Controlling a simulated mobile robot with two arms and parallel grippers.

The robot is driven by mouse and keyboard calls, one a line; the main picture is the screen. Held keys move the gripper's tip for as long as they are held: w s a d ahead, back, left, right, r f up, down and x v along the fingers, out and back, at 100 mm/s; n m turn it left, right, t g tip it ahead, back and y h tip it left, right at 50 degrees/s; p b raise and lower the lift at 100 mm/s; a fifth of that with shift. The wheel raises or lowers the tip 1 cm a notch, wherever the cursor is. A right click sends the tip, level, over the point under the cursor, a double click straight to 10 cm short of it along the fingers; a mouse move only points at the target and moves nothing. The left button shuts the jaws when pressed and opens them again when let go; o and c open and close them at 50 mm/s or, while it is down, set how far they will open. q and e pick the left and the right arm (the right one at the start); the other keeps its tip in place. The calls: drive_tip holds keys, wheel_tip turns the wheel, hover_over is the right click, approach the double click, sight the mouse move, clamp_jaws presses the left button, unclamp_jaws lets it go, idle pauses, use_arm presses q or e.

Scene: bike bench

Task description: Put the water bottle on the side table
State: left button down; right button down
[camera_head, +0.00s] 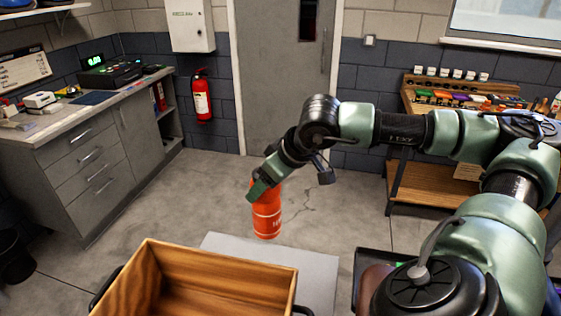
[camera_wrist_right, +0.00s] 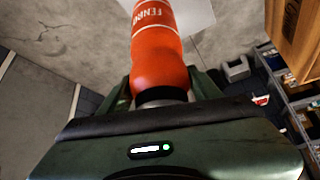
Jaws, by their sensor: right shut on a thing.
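The water bottle (camera_head: 267,215) is orange-red with white lettering and hangs roughly upright from my right gripper (camera_head: 264,188). In the right wrist view, the fingers are shut around the dark neck end of the bottle (camera_wrist_right: 160,60), and its body points away from the gripper. A pale grey flat top (camera_head: 318,268), which looks like the side table, lies below and just in front of the bottle. The bottle's base shows near that top's back edge; I cannot tell whether it is over it. The pale top also shows in the wrist view (camera_wrist_right: 195,14). My left gripper is out of view.
An open wooden crate (camera_head: 215,280) with dark handles stands at the front, covering part of the pale top. A dark tray (camera_head: 368,265) is to the right. A grey drawer counter (camera_head: 85,165) is at left, a wooden workbench (camera_head: 430,185) at right. Bare floor lies behind.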

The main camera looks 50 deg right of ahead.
wheel_tip(320, 180, down, 20)
drive_tip(key=p, duration=0.2)
drive_tip(key=shift+a+r, duration=0.1)
drive_tip(key=shift+f, duration=0.2)
drive_tip(key=shift+c, duration=1.6)
unclamp_jaws()
drive_tip(key=shift+s, duration=0.1)
drive_tip(key=shift+r, duration=0.1)
